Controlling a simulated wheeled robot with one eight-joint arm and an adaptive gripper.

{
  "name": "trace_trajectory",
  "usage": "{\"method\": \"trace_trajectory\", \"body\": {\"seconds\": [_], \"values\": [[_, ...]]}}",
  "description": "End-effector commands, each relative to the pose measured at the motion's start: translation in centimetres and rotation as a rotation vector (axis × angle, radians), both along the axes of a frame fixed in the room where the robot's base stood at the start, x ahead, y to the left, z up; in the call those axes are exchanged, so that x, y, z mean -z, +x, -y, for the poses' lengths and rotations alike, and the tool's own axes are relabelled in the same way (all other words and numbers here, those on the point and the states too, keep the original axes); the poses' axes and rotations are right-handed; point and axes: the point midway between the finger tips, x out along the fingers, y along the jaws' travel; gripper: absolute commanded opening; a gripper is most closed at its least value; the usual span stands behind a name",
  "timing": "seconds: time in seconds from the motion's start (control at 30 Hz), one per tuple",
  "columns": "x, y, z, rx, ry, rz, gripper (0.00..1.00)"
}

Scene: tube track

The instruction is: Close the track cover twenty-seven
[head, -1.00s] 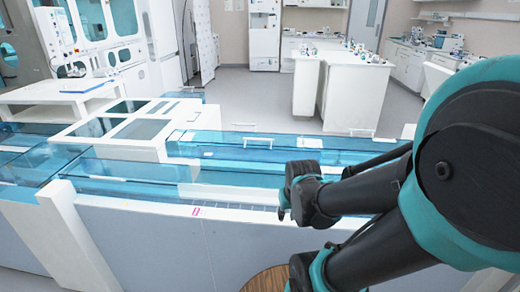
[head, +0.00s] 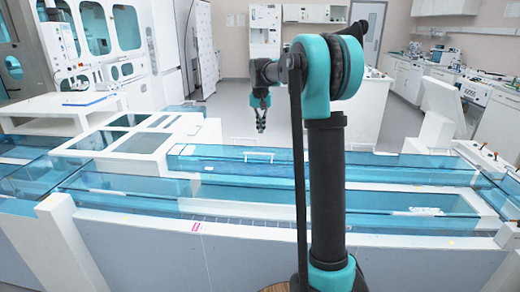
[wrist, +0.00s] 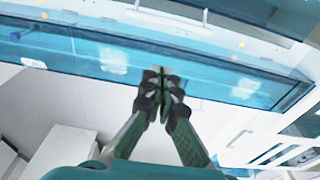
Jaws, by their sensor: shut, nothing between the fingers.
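The track carries several clear blue covers. One long cover (head: 215,165) lies along the far side of the track, with a white bar handle (head: 259,152) at its back edge. Another blue cover (head: 125,185) lies at the left. I cannot read which one is number twenty-seven. My gripper (head: 261,128) hangs fingers down from my raised arm, above and beyond the track's far side in the head view. In the wrist view my gripper (wrist: 161,75) is shut and empty, with its tips in front of a long blue cover (wrist: 85,50). Any gap to that cover is hard to judge.
A white frame block (head: 150,142) with dark windows bridges the track at left. A white panel (head: 438,118) stands up at the right end. A white bench (head: 375,108) stands behind, with open grey floor between it and the track.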

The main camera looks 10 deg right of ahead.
Motion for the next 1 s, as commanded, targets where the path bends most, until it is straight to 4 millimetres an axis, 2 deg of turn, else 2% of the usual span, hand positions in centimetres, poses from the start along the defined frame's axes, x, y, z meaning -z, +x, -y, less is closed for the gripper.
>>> {"method": "trace_trajectory", "body": {"seconds": [0.13, 0.27, 0.7, 0.8, 1.0], "values": [[0.2, 0.7, -0.1, 0.005, -0.001, -0.004, 0.0], [1.6, 0.9, 0.0, 0.005, -0.001, -0.004, 0.0], [10.0, 2.0, 0.3, 0.004, 0.0, -0.004, 0.0], [9.4, 0.2, -0.2, 0.003, -0.001, -0.003, 0.0], [9.0, -1.4, -0.7, 0.002, 0.0, -0.002, 0.0]]}}
